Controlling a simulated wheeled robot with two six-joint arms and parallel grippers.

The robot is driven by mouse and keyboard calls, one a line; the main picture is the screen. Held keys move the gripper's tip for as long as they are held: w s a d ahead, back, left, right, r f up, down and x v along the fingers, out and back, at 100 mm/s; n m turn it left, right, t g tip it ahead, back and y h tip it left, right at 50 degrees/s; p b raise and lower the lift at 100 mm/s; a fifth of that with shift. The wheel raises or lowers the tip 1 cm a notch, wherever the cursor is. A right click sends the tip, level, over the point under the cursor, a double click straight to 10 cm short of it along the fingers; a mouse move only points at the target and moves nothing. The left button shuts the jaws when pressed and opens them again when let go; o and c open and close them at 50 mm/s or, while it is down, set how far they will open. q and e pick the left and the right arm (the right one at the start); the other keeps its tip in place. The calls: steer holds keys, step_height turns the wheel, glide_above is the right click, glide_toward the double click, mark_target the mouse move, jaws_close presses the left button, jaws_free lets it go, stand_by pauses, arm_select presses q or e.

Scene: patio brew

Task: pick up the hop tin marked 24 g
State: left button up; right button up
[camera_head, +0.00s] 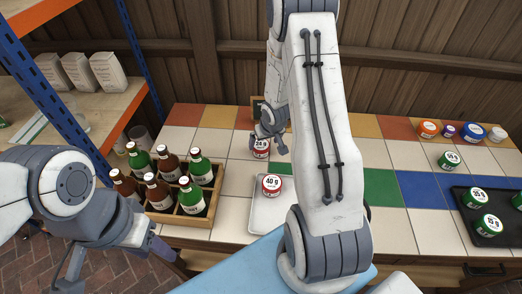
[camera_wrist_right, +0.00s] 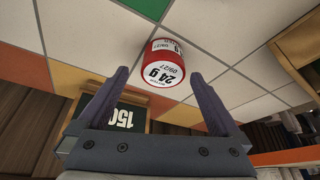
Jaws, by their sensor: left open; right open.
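The hop tin marked 24 g (camera_head: 261,149) is red with a white label and stands on the tiled counter. My right gripper (camera_head: 268,135) is directly over or behind it in the head view. In the right wrist view the 24 g tin (camera_wrist_right: 165,66) lies ahead, between the lines of the two open fingers (camera_wrist_right: 160,85); I see no finger closed on it. My left gripper (camera_head: 90,255) hangs at the lower left, away from the counter's tins; its fingers are mostly hard to make out.
A red 40 g tin (camera_head: 271,184) stands on a pale tray (camera_head: 262,215). A wooden crate of bottles (camera_head: 187,221) is to the left. A dark sign reading 150 (camera_wrist_right: 128,117) stands close behind the 24 g tin. More tins and a black tray (camera_head: 482,235) are at the right.

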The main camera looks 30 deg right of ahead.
mark_target(261, 145)
steer(key=x, duration=0.5)
steer(key=shift+w+a, duration=0.15)
steer(key=shift+a, duration=0.05)
steer(key=c, duration=1.2)
steer(key=shift+r, duration=0.1)
steer(key=shift+c, duration=0.2)
